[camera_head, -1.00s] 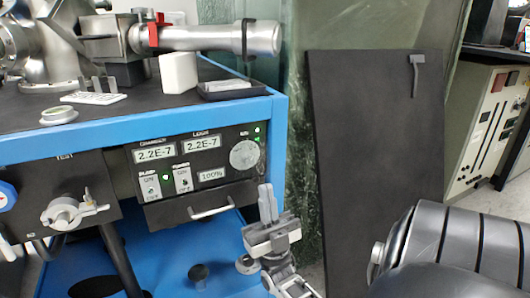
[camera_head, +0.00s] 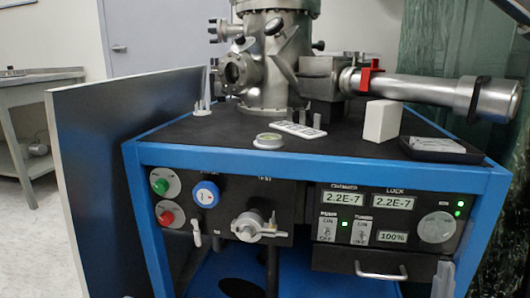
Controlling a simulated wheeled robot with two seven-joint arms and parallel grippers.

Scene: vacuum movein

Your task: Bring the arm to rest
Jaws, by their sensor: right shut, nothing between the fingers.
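My right gripper (camera_head: 443,272) shows only by its grey fingers at the bottom edge, right of centre in the head view. The fingers are together and empty. They are in front of the right part of the black drawer (camera_head: 335,261) with its silver handle (camera_head: 381,272). I cannot tell how far they are from the drawer, but they appear apart from the handle. The rest of the right arm is cut off below the picture. My left gripper is not in view.
The blue-framed vacuum cart (camera_head: 330,168) fills the middle, with a steel chamber (camera_head: 275,70) and tube (camera_head: 425,89) on top. A white block (camera_head: 382,121) stands on the cart top. A dark panel (camera_head: 120,150) stands at left; open floor (camera_head: 30,225) lies beyond it.

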